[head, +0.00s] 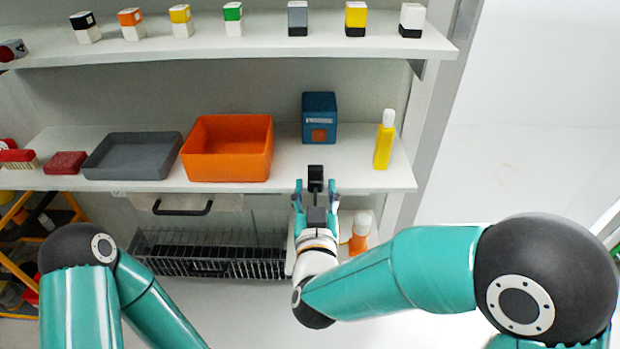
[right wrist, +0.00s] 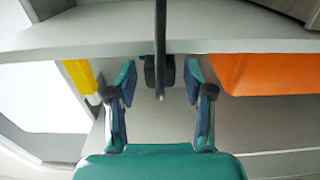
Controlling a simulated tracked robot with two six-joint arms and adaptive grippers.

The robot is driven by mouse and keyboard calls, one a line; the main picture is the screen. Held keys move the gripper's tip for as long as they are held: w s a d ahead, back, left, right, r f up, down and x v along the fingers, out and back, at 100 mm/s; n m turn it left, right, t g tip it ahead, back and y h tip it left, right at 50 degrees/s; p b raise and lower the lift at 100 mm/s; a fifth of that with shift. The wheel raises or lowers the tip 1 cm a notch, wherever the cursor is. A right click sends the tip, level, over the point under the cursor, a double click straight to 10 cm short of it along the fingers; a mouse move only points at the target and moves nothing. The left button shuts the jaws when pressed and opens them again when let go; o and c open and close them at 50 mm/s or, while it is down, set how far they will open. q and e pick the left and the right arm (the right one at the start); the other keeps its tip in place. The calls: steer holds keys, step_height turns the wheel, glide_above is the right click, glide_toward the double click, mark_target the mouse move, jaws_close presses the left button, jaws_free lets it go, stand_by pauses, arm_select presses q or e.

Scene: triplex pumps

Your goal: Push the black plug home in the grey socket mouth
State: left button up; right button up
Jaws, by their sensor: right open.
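My right gripper (head: 316,187) is open in front of the shelf edge, its two teal fingers apart. A small black piece (head: 315,173), which looks like the black plug, stands between and slightly beyond the fingertips, with a gap on both sides. In the right wrist view, my right gripper (right wrist: 160,77) has dark rounded parts (right wrist: 151,72) between its fingers, and a thin dark bar crosses in front of them. I cannot make out the grey socket mouth, or whether the plug sits in anything. My left gripper is out of view; only its arm shows.
The lower shelf (head: 350,175) holds a grey tray (head: 130,174), an orange bin (head: 228,175), a blue box (head: 319,118) and a yellow bottle (head: 384,140). A wire rack (head: 210,268) and an orange bottle (head: 360,235) are below. Several small blocks line the upper shelf.

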mark_target(316, 189)
jaws_close()
steer(key=shift+s, duration=0.1)
steer(key=shift+s, duration=0.1)
steer(key=shift+s+b, duration=0.6)
steer(key=shift+s, duration=1.7)
